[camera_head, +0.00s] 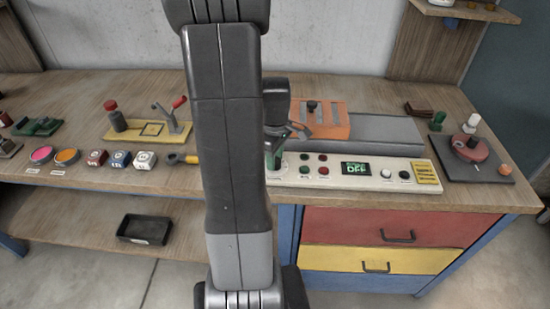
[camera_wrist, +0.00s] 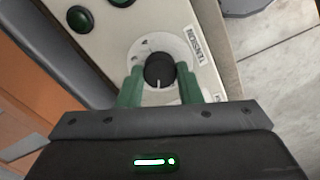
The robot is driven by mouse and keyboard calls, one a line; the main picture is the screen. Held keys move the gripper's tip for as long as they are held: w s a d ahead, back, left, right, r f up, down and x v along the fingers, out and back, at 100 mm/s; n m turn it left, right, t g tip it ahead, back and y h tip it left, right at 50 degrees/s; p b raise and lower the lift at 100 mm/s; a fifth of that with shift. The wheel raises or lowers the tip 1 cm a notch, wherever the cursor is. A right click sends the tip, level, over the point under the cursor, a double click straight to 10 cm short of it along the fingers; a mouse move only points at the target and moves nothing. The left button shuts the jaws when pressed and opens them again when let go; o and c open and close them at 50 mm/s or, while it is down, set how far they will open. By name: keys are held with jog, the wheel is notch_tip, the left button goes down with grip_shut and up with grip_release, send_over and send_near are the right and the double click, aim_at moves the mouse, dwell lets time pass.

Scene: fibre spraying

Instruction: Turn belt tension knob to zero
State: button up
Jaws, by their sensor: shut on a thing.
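The belt tension knob (camera_wrist: 159,68) is a small black round knob with a white pointer line, set on a pale round plate beside a label reading TENSION (camera_wrist: 200,45). In the wrist view its pointer line faces the bottom of the picture, toward my gripper. My gripper (camera_wrist: 160,84) has its two green fingers on either side of the knob, shut on it. In the head view my gripper (camera_head: 273,157) is low over the left end of the cream control panel (camera_head: 345,184), partly behind my arm. The knob is hidden there.
The panel carries several green and red buttons, a display reading OFF (camera_head: 355,169) and a yellow label (camera_head: 426,172). An orange block (camera_head: 325,124) and grey belt bed (camera_head: 376,131) stand behind. A red round device (camera_head: 470,149) is at right. Drawers (camera_head: 380,229) are below.

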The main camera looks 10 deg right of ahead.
jog(key=n, duration=0.3)
jog(key=shift+w+n, duration=0.1)
jog(key=shift+n, duration=0.3)
jog(key=shift+n+b, duration=0.4)
jog(key=shift+n, duration=1.4)
jog(key=shift+r, duration=0.1)
jog(key=o, duration=1)
notch_tip(320, 180, up, 14)
jog(key=shift+f, duration=0.15)
jog(key=shift+f, duration=0.1)
